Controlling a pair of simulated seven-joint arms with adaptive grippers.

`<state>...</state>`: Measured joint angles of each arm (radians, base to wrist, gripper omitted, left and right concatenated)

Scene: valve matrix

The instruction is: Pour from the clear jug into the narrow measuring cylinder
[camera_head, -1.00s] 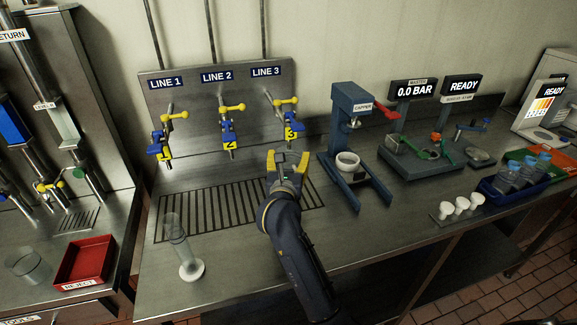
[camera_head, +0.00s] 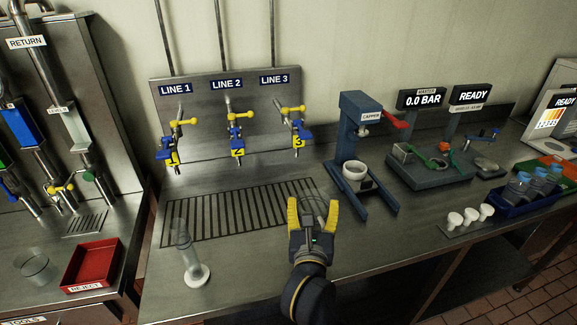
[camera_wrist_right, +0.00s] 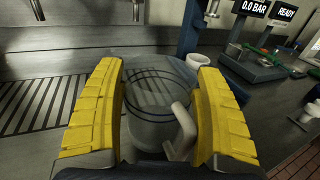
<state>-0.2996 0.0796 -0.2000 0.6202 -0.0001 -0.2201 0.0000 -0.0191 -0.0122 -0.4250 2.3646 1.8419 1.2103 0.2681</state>
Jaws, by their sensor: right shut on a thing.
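The clear jug (camera_wrist_right: 150,122) shows in the right wrist view between the yellow fingers of my right gripper (camera_wrist_right: 162,95), with its pale handle toward the right finger. My right gripper (camera_head: 313,208) is shut on the jug, which is only faint in the head view (camera_head: 315,200). It is in front of the right end of the drain grate. The narrow measuring cylinder (camera_head: 184,240) stands upright on its round white base at the counter's front left, well left of the gripper. Whether the jug holds liquid is unclear. My left gripper is out of view.
The drain grate (camera_head: 235,212) lies under three valves labelled LINE 1 to 3. A blue capper stand (camera_head: 355,150) is right of the gripper. A red reject tray (camera_head: 92,265) and a clear beaker (camera_head: 36,268) are at the far left. The counter between gripper and cylinder is clear.

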